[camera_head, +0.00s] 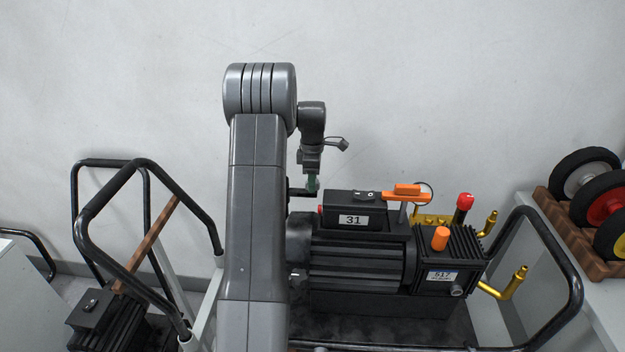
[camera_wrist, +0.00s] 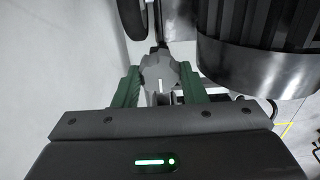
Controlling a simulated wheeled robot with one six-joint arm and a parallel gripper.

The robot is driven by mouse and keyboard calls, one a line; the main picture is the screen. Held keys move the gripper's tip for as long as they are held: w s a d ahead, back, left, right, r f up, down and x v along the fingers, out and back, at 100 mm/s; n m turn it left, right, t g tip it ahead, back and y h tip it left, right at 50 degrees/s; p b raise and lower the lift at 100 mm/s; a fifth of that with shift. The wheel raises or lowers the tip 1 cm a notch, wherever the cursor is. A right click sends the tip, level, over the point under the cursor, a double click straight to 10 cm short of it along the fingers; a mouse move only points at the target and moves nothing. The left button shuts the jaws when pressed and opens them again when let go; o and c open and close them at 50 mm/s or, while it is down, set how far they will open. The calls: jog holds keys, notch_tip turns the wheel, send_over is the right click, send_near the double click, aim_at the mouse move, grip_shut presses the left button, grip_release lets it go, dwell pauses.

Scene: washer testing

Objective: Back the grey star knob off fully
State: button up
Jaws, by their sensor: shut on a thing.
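The grey star knob (camera_wrist: 158,70) shows in the wrist view between the two green fingers of my gripper (camera_wrist: 160,78). One finger lies on each side of it, and the gripper is shut on it. A white mark shows on the knob's near side. In the head view my gripper (camera_head: 312,184) points down just left of the black pump's switch box (camera_head: 345,203), labelled 31. I cannot make out the knob itself there. How far the knob is threaded in cannot be told, as its stem is hidden.
The black pump motor (camera_head: 355,260) stands close to the right of my gripper, with an orange lever (camera_head: 405,195), a red cap (camera_head: 465,201) and brass fittings. Black trolley rails (camera_head: 560,265) curve around it. A wheel rack (camera_head: 575,230) is at right. Another trolley (camera_head: 140,170) stands left.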

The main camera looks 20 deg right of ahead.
dwell(0.4)
jog(key=o, duration=1)
notch_tip(320, 180, up, 14)
jog(key=b, duration=0.1)
jog(key=shift+f, duration=0.1)
notch_tip(320, 180, down, 14)
jog(key=shift+r+p, duration=0.1)
jog(key=shift+p, duration=0.4)
